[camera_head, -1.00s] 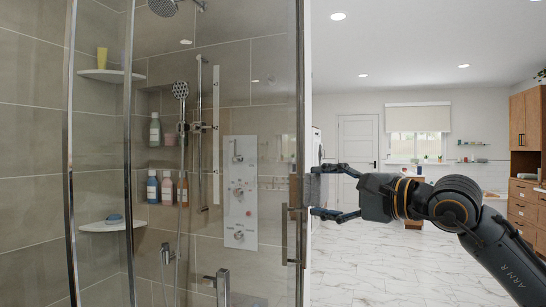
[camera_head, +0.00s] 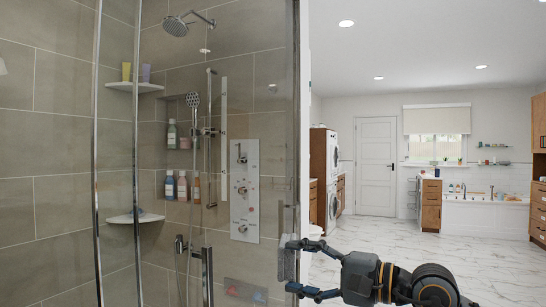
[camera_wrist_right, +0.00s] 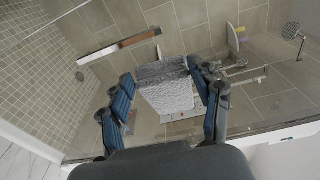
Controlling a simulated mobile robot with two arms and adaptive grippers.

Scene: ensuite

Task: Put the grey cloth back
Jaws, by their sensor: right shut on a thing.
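The grey cloth (camera_head: 288,263) shows as a small grey patch at the fingertips of my right gripper (camera_head: 297,266), low in the head view by the edge of the shower glass. In the right wrist view the grey cloth (camera_wrist_right: 168,90) is a folded, fuzzy block between the two blue-padded fingers of my right gripper (camera_wrist_right: 164,92). The gripper is shut on it. The cloth appears clear of the surfaces around it, but its distance from the glass is hard to tell. My left gripper is not in view.
The glass shower enclosure fills the left, with a metal door handle (camera_head: 281,218) close to my gripper. Inside are a corner shelf (camera_head: 135,218), a niche with bottles (camera_head: 182,187) and a shower panel (camera_head: 243,190). Marble floor (camera_head: 400,240) lies open to the right.

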